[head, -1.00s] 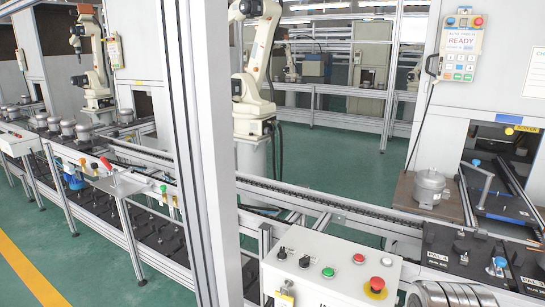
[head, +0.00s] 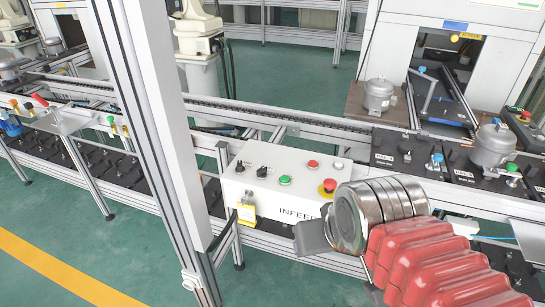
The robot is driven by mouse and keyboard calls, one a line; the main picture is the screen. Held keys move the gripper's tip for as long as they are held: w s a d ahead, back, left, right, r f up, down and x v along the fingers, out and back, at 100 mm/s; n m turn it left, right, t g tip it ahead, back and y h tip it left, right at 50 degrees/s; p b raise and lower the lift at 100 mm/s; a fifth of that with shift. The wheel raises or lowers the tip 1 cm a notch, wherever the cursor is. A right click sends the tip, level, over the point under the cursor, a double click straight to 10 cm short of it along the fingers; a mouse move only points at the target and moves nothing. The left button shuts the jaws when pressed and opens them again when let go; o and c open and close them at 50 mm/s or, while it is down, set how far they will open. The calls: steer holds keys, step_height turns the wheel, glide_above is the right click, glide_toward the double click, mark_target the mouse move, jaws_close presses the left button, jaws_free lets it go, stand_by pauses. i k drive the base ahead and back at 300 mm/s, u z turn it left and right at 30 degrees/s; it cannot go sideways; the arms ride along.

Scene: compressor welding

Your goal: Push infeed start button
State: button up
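The white control box (head: 272,200) marked "INFEE…" is mounted on the conveyor's front rail, and my arm covers the end of its label. On its top are a green button (head: 285,180), a red button (head: 313,163), a pale button (head: 337,166), two black selector knobs and a red emergency stop (head: 328,186) on a yellow ring. My gripper (head: 312,237) shows as a grey piece at the end of my silver and red arm. In the picture it overlaps the box's lower right front, below the green button. Its fingers cannot be made out clearly.
A white upright post (head: 150,120) stands left of the box. A yellow tag (head: 246,214) hangs at the box's left front. A grey compressor (head: 378,96) stands on the brown table behind, and another (head: 492,146) sits on a black pallet at right.

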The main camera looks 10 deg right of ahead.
mark_target(284, 178)
steer(key=k, duration=0.65)
steer(key=u, duration=0.35)
steer(key=i, duration=1.35)
steer(key=u, duration=0.4)
